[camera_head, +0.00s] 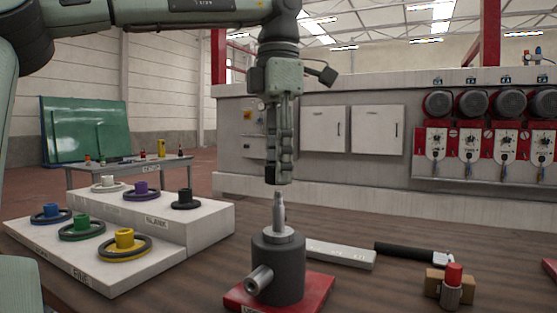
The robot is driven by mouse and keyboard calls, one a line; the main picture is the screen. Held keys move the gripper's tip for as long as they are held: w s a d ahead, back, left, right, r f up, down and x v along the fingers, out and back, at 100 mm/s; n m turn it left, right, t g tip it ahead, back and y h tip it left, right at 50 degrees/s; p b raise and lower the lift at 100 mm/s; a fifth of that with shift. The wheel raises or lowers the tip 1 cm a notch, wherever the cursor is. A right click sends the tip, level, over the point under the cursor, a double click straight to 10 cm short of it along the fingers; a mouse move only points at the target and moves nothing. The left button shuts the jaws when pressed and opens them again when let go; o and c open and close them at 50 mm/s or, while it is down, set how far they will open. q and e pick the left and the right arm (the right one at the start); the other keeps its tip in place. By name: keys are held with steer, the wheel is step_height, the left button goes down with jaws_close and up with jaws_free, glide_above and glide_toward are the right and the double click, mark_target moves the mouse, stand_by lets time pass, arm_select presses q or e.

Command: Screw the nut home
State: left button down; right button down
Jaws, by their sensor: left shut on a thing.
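A dark grey cylindrical spindle holder (278,258) stands upright on a red base plate (318,291) at the front middle of the table. A bare metal shaft (279,212) with a narrower tip rises from its top, above a pale flange. A metal stub (259,280) sticks out of its front left side. My left gripper (279,178) points straight down above the shaft, its tips just over the shaft's tip. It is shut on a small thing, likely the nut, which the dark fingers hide. My right gripper is not in view.
A white stepped stand (190,238) at left carries several coloured hubs with wheels. A pale bar (340,255) and a black-handled tool (412,253) lie right of the holder. A red-capped bottle (452,288) and a small brown box (434,281) stand at front right.

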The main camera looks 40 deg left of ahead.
arm_select(q)
steer(key=shift+p, duration=0.75)
stand_by(0.8)
steer(key=shift+f+b, duration=0.8)
steer(key=shift+f, duration=0.55)
